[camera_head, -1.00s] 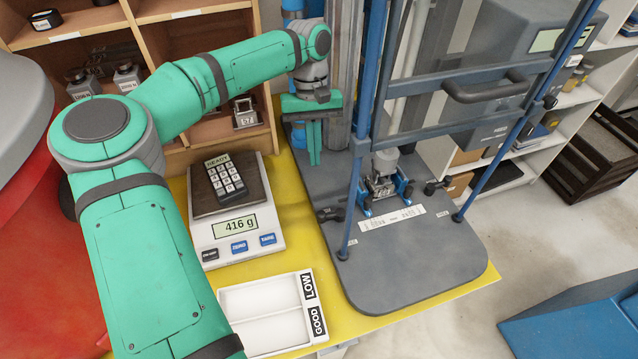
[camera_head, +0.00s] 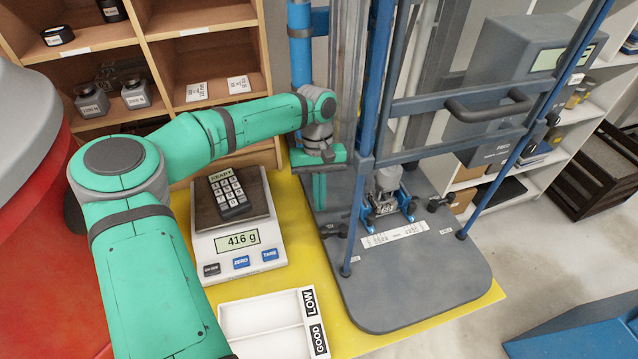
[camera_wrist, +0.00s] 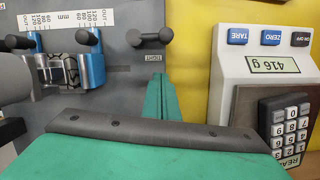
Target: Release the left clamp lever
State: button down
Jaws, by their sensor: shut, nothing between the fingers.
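A metal fixture (camera_head: 386,206) sits on the grey machine base, with blue clamps at its sides. The left blue clamp (camera_wrist: 92,68) shows in the wrist view with a black knob (camera_wrist: 88,38) above it. A separate black handle (camera_head: 332,230) lies left of the fixture, behind the blue post; it also shows in the wrist view (camera_wrist: 150,37). I cannot tell which is the clamp lever. My gripper (camera_head: 319,207) is shut and empty, pointing down just behind this handle. In the wrist view, its fingertips (camera_wrist: 158,78) are close to the handle, seemingly apart from it.
Blue frame posts and a guard with a black handle (camera_head: 488,105) stand around the fixture. A scale (camera_head: 238,262) reading 416 g, with a keypad (camera_head: 229,193) on it, stands left. A white GOOD/LOW tray (camera_head: 313,318) lies in front. Wooden shelves (camera_head: 205,52) stand behind.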

aim_at(334, 232)
jog(key=shift+s+d+f, duration=0.1)
jog(key=shift+s, duration=0.6)
jog(key=shift+s+d+f, duration=0.15)
jog(key=shift+s, duration=0.55)
jog(key=shift+s+d+f, duration=0.1)
jog(key=shift+s, duration=0.6)
jog(key=shift+a, duration=0.15)
